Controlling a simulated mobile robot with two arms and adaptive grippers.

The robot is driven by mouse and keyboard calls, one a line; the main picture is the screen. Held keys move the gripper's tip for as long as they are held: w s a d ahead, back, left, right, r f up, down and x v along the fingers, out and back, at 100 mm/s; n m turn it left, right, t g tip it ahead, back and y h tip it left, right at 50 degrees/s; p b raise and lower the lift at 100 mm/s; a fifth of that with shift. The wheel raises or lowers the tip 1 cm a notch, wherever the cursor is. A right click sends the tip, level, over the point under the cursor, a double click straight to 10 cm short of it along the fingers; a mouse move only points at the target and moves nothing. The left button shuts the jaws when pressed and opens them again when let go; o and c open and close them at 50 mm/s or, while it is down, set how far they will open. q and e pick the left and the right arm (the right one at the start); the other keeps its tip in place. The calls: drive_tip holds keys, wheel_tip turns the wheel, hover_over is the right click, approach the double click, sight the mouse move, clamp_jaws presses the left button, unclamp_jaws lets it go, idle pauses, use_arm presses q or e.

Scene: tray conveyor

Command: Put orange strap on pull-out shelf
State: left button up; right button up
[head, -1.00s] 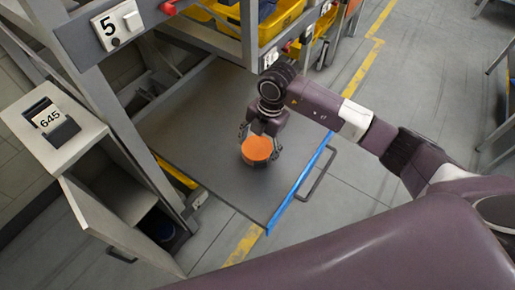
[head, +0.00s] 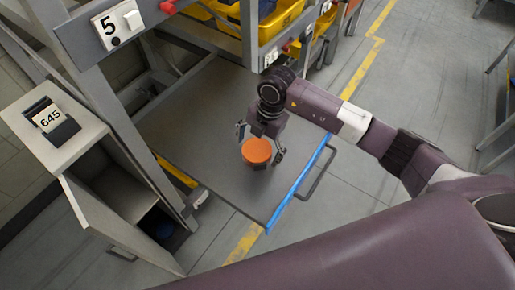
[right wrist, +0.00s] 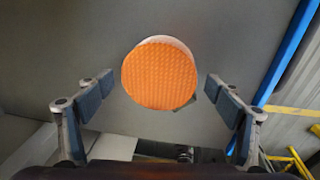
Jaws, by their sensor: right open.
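The orange strap (head: 257,151) is a round, coiled roll resting on the grey pull-out shelf (head: 205,125). In the right wrist view the strap (right wrist: 160,76) shows its woven orange face, with a small dark piece at its lower right edge. My right gripper (head: 260,148) is open above the strap, one finger on each side. In the right wrist view the fingers of my right gripper (right wrist: 158,92) stand apart with visible gaps to the strap. The shelf has a blue front edge (head: 298,190). My left gripper is not in view.
A grey handle (head: 318,172) sticks out from the shelf's front. A yellow bin (head: 275,22) sits on the rack above. Shelf surface around the strap is clear.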

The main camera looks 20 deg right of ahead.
sight(264, 150)
wheel_tip(264, 150, up, 12)
drive_tip(key=d+b, duration=0.1)
drive_tip(key=d, duration=0.1)
drive_tip(key=shift+s+f+b, duration=0.2)
drive_tip(key=shift+s+b, duration=0.1)
drive_tip(key=shift+b, duration=0.05)
